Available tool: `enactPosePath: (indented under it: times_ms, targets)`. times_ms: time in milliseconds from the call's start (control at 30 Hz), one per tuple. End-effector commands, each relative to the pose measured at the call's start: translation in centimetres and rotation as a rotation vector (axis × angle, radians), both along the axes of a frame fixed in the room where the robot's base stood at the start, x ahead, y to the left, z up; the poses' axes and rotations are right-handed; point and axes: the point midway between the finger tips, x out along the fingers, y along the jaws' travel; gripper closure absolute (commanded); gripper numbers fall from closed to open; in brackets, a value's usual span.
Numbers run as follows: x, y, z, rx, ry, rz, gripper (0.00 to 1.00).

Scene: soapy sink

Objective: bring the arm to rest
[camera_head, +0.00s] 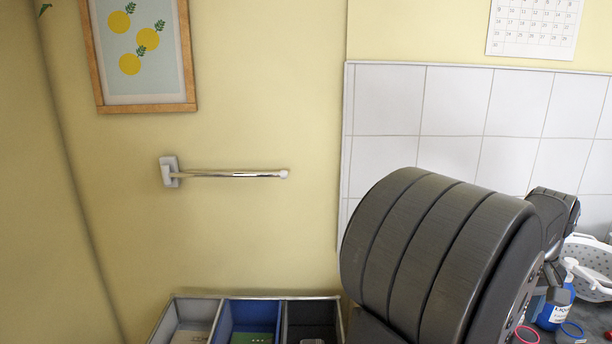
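My arm (440,255) fills the lower right of the head view as a thick dark grey ribbed link. Beyond it, smaller dark links of mine (553,215) reach down toward the counter on the right. The end of the arm is mostly hidden behind the large link. I cannot make out the fingers of my gripper or whether they hold anything.
A bin with grey, blue and dark compartments (222,300) stands at the bottom. A towel bar (230,174) juts from the yellow wall.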

Motion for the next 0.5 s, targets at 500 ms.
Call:
enactPosePath:
  times_ms: [500]
  targets:
    - [-4.8, -5.2, -2.4, 0.000, 0.000, 0.004, 0.43]
